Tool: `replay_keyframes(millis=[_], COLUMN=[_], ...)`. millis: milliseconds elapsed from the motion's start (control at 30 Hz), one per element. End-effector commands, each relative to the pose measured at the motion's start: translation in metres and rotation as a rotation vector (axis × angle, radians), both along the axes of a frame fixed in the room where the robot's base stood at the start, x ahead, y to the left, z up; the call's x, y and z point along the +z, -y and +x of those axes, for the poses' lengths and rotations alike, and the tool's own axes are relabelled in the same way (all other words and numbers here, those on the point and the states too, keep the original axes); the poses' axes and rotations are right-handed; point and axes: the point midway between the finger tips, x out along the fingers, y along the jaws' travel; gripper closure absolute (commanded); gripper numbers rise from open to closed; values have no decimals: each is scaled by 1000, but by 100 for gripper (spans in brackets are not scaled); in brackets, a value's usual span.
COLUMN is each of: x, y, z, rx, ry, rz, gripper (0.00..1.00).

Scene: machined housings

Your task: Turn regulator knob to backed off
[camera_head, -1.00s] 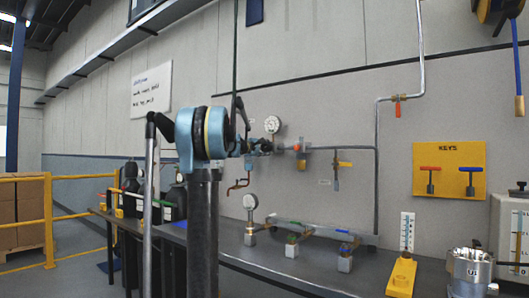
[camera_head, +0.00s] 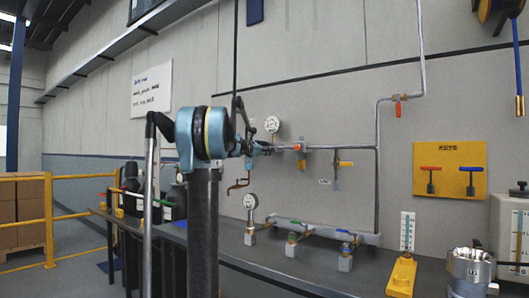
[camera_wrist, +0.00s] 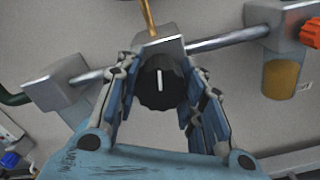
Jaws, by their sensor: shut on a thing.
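The regulator knob (camera_wrist: 160,84) is black and ribbed, with a white pointer line that stands about upright in the wrist view. It sits on the front of a grey metal block (camera_wrist: 164,48) in the pipe line. My gripper (camera_wrist: 160,75) is shut on the knob, with one linked finger on its left side and one on its right. In the head view my gripper (camera_head: 262,147) is at the pipe on the wall, and the knob is hidden there behind the arm.
A round gauge (camera_head: 272,124) sits above the pipe. Below, a bench (camera_head: 290,262) carries a manifold (camera_head: 320,232), another gauge (camera_head: 250,201) and a thermometer on a yellow base (camera_head: 402,276).

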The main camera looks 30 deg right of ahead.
Motion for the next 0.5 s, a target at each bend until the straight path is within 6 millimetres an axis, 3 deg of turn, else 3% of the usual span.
replay_keyframes(millis=[500], x=[0], y=[-1], z=[2], rx=[6], ry=[-229], rz=[-95], gripper=[88])
